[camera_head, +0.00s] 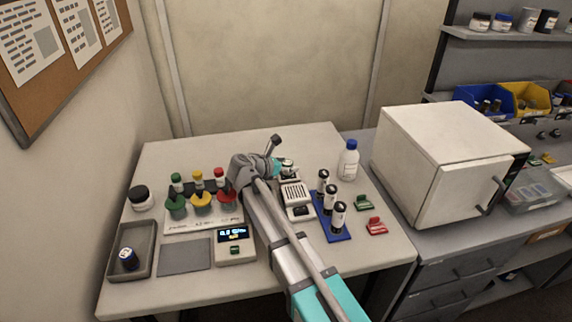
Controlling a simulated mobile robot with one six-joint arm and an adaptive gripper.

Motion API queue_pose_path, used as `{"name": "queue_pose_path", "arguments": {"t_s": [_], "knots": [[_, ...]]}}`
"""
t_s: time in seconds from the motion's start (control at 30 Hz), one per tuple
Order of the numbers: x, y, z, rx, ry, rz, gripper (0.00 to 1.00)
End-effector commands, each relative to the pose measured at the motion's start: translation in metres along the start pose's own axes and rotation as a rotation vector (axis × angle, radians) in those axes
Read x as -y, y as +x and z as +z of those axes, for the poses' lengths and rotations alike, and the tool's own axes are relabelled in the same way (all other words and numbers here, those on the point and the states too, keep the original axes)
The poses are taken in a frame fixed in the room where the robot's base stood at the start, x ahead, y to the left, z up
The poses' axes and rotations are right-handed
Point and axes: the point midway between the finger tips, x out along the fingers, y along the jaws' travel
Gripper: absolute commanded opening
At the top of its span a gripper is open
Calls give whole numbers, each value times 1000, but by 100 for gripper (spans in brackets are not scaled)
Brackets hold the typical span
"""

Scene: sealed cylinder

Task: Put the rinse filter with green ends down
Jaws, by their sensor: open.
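My gripper (282,166) is over the back middle of the table, at the end of my arm, and is open. A small pale piece with green ends (288,163), which looks like the rinse filter, shows right at the gripper's fingers. It sits above or on the back of a white unit with a dark grille (295,193). The wrist hides part of this spot, and I cannot tell whether the piece touches the fingers or what it rests on.
Left of my arm are bottles with green, yellow and red tops (201,197), a display unit (236,236) and a grey tray (144,238). Right are a blue rack (334,228) of dark vials, a white bottle (348,160), green (363,202) and red (377,226) pieces, and a white cabinet (430,165).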

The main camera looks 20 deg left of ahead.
Motion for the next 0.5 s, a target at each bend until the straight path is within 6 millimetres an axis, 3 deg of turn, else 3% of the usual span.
{"name": "queue_pose_path", "arguments": {"t_s": [0.3,0.5], "knots": [[0,-3,7,0,0,0,82],[0,-28,8,0,0,2,82]]}}
